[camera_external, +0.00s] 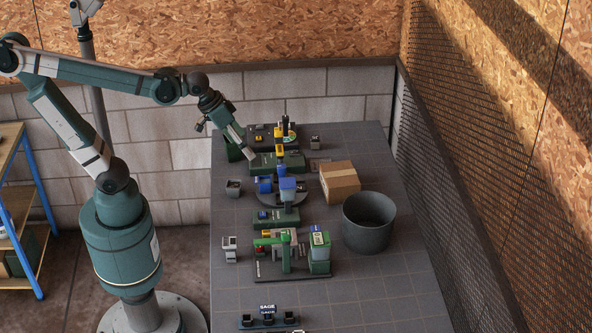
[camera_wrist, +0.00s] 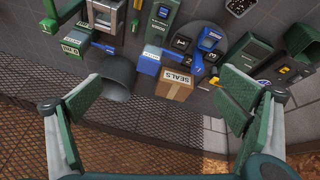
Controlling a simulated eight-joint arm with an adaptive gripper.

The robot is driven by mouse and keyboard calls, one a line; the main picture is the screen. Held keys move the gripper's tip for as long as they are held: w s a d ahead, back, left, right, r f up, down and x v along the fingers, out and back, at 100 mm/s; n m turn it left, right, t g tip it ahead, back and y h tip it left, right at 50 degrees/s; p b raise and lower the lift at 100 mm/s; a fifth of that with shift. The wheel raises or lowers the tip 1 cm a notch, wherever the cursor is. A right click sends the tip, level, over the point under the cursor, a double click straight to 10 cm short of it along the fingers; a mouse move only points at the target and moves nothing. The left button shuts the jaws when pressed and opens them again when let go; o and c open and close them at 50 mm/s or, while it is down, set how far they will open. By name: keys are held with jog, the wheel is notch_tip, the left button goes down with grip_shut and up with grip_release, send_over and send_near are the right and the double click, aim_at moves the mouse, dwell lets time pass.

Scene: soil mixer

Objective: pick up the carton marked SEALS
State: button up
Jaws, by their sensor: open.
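The brown cardboard carton (camera_external: 339,184) stands on the grey table, right of the middle machines and behind the dark bin. In the wrist view the carton (camera_wrist: 175,85) shows a white label reading SEALS and a tape strip, and it lies in the gap between my fingers as seen from there. My gripper (camera_external: 248,150) is up and to the left of the carton in the external view, apart from it. In the wrist view my gripper (camera_wrist: 163,78) has its two green-padded fingers spread wide with nothing between them.
A dark round bin (camera_external: 369,225) stands close in front of the carton; it also shows in the wrist view (camera_wrist: 119,76). Green machines (camera_external: 285,252) and a blue hopper unit (camera_external: 287,190) line the table's middle. A mesh barrier (camera_external: 450,190) runs along the right edge.

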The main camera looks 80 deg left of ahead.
jog(key=w+a+n+g+p, duration=0.15)
jog(key=w+n, duration=0.25)
jog(key=w, duration=0.6)
jog(key=n+g+h+p, duration=0.2)
jog(key=n+g+p, duration=0.2)
jog(key=n, duration=0.7)
send_over(340, 173)
jog(key=f, duration=1.9)
jog(key=shift+s+a+f, duration=0.1)
jog(key=shift+s+a, duration=0.05)
jog(key=shift+s, duration=0.15)
jog(key=shift+w+a+f, duration=0.2)
jog(key=shift+w+f, duration=0.05)
jog(key=shift+f, duration=0.35)
jog(key=shift+d+f+b, duration=0.2)
jog(key=shift+f+b, duration=0.2)
jog(key=shift+f, duration=0.85)
